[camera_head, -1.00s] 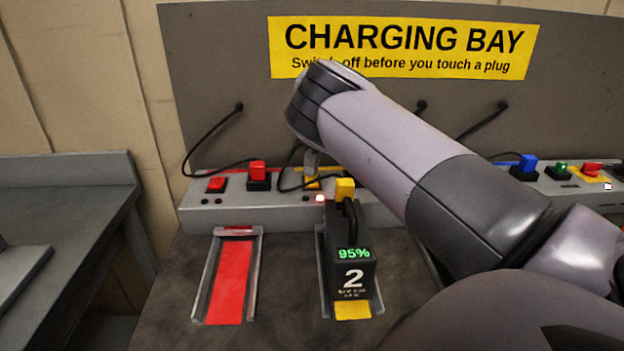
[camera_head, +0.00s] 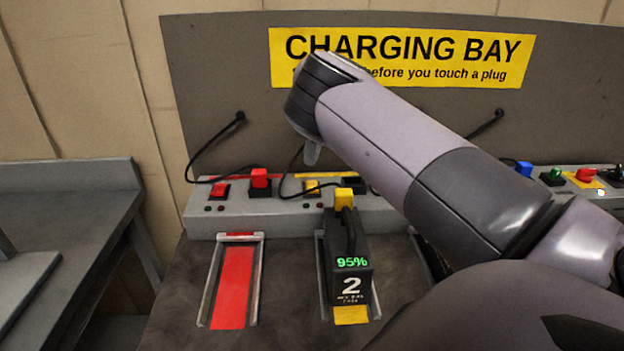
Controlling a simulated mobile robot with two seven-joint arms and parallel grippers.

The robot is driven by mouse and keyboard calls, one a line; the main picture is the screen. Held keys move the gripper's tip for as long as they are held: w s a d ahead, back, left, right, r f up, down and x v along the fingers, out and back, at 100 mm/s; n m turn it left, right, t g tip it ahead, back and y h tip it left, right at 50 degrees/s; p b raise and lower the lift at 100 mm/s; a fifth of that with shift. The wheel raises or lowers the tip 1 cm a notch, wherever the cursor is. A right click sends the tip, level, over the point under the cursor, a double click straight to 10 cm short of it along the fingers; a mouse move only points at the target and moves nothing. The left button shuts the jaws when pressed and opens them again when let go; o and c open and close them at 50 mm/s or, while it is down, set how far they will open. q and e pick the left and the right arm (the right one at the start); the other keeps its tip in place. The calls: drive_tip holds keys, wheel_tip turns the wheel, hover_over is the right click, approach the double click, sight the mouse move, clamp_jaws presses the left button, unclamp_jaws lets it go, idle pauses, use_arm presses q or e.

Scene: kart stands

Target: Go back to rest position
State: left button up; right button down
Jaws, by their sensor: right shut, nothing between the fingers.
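My right arm reaches in from the right, across the front of the charging bay. The tip of my right gripper (camera_head: 312,153) shows below the wrist, shut and empty, above the yellow rocker switch (camera_head: 312,187) and apart from it. Most of this gripper is hidden behind the wrist. My left gripper is out of view. The black battery 2 (camera_head: 350,280) stands in the yellow-marked slot, with a green 95% display and a yellow plug (camera_head: 344,197) on top.
The red-marked slot (camera_head: 232,285) is empty. A red switch (camera_head: 220,190) and red plug (camera_head: 260,178) are on the console. A blue plug (camera_head: 524,168) is at right. A grey table (camera_head: 75,210) stands at left. My arm hides the middle slots.

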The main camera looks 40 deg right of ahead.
wheel_tip(320, 180, up, 2)
drive_tip(key=shift+p, duration=0.5)
drive_tip(key=shift+s, duration=0.1)
